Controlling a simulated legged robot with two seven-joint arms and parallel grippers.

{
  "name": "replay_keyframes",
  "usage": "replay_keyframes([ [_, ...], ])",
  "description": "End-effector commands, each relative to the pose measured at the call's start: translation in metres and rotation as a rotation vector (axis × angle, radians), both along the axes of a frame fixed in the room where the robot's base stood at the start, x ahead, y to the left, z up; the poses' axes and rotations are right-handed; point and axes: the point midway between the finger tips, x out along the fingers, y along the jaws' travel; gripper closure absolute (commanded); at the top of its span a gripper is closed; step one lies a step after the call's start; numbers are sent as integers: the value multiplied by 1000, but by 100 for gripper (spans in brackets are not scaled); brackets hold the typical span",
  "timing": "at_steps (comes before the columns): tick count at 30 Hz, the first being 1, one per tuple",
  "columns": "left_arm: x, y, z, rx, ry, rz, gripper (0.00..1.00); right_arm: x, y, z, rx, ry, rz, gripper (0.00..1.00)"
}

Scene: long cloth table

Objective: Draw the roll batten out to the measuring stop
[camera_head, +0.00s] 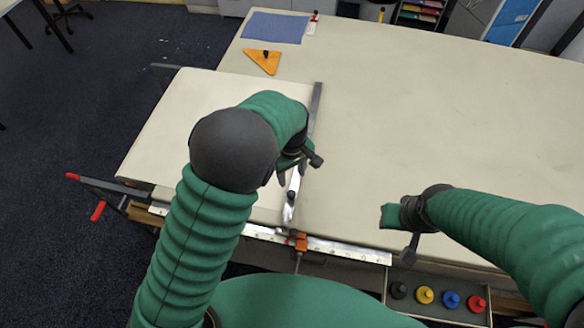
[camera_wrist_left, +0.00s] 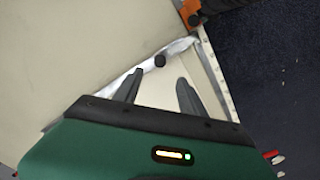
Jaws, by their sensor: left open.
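The roll batten (camera_head: 317,105) is a thin grey metal bar across the cream cloth, partly hidden behind my left arm. Its near part carries a black knob (camera_head: 291,195), which also shows in the left wrist view (camera_wrist_left: 160,61). My left gripper (camera_head: 290,181) is open above the batten. In the left wrist view its fingers (camera_wrist_left: 156,84) are apart, with the knob just beyond and between them; nothing is gripped. The orange measuring stop (camera_head: 301,242) sits on the ruler at the front edge, close to the batten's near end. My right gripper (camera_head: 398,228) is apart from these, its fingers unclear.
The metal ruler (camera_head: 348,252) runs along the front edge. A tray (camera_head: 437,310) with several coloured knobs stands at front right. An orange triangle (camera_head: 263,62) and a blue cloth (camera_head: 275,27) lie at the back. The table's right side is clear.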

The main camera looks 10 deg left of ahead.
Motion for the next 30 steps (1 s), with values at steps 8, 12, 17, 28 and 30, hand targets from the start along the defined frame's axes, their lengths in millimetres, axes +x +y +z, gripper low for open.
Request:
replay_keyframes([
  [8, 1, -1, 45, -1, 1, 0, 52, 0, 0, -8, 0, 0, 0, 67],
  [12, 0, -1, 48, 1, 2, 0, 52, 0, 0, -8, 0, 0, 0, 67],
  [17, 0, -1, 48, 1, 2, 0, 52, 0, 0, -8, 0, 0, 0, 67],
  [28, -34, 54, 22, -25, -53, -162, 52, 0, 0, -42, 0, 0, 0, 67],
  [30, -60, 83, 9, -20, -104, -295, 52, 0, 0, -59, 0, 0, 0, 67],
])
